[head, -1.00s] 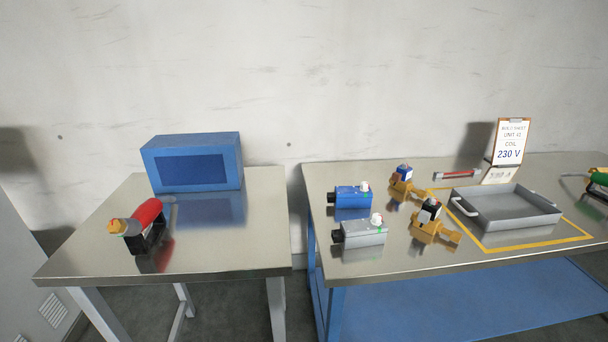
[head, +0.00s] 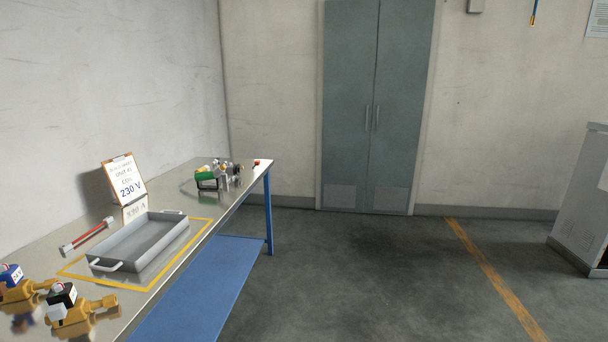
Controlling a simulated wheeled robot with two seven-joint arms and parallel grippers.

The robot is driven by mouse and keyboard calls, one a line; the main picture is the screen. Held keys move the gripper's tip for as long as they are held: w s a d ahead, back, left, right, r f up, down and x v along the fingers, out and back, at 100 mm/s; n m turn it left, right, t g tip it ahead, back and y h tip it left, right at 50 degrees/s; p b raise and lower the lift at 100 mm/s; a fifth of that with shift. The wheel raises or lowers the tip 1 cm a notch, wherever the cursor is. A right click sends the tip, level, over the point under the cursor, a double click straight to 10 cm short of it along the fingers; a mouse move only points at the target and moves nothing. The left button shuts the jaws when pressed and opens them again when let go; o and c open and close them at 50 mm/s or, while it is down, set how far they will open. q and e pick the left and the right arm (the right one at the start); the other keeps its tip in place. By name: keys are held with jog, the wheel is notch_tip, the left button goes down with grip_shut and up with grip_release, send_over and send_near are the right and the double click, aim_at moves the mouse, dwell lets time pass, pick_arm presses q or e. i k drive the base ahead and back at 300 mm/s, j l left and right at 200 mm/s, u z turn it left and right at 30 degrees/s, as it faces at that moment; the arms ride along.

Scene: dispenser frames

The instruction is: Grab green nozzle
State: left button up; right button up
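A green piece (head: 206,181) stands near the far end of the steel-topped table, with a yellowish part at its top left. It is small here, and I cannot tell whether it is the green nozzle or part of a larger tool. A cluster of small metallic and light-coloured parts (head: 230,173) stands just right of it, partly overlapping in the picture. Neither of my grippers is in view.
The steel table (head: 190,254) runs along the left wall. It bears a grey tray (head: 140,252) inside a yellow outline, a 230 V sign (head: 125,181), a red-grey bar (head: 87,236) and brass valves (head: 80,312). Open floor (head: 380,270) lies right, before a grey cabinet (head: 372,110).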

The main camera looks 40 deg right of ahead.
aim_at(200, 177)
jog(key=z, duration=0.7)
jog(key=i+l+z, duration=0.15)
jog(key=i+l, duration=0.4)
jog(key=i+l+z, duration=0.1)
jog(key=i+l, duration=0.35)
jog(key=i, duration=0.15)
